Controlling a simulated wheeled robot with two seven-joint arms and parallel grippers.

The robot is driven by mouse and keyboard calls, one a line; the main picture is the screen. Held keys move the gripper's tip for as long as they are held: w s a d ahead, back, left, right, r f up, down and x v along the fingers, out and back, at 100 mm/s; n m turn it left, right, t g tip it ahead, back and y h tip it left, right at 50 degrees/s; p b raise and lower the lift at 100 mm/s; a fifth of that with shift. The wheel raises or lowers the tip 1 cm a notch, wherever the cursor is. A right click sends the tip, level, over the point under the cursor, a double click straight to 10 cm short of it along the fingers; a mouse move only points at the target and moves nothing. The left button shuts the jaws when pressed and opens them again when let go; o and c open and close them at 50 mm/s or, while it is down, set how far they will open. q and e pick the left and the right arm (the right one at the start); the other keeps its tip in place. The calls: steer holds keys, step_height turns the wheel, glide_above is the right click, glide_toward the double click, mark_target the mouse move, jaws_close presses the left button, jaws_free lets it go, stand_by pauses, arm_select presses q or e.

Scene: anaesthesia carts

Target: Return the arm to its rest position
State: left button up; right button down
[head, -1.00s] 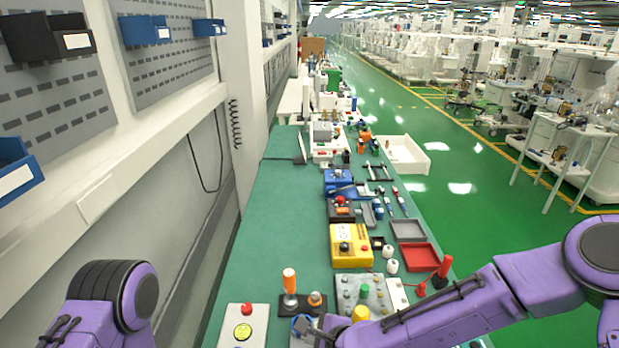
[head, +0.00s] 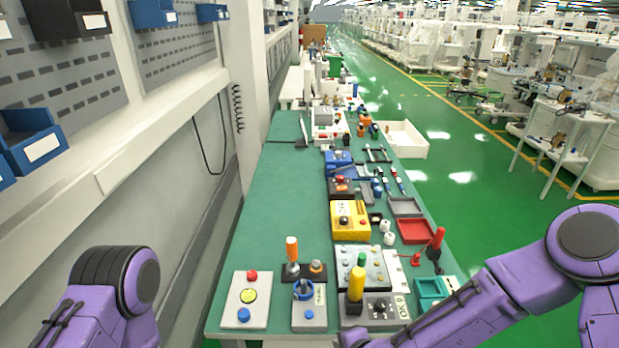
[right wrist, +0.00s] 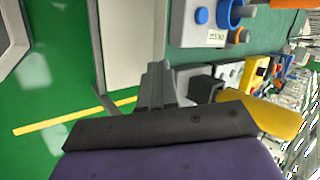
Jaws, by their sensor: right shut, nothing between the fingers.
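My right arm (head: 480,305) is purple and reaches in from the right, across the near right corner of the bench. My left arm (head: 110,290) shows at the lower left, against the wall side. Its gripper is out of view.
Blue bins (head: 32,140) hang on the left wall.

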steer(key=s+d+f+n+g+h+b, duration=0.4)
steer(key=s+d+f+b, duration=0.6)
steer(key=s+d+f, duration=1.2)
steer(key=d+f+n+h, duration=0.1)
steer(key=n+h, duration=0.1)
steer(key=n, duration=0.1)
steer(key=shift+h, duration=0.4)
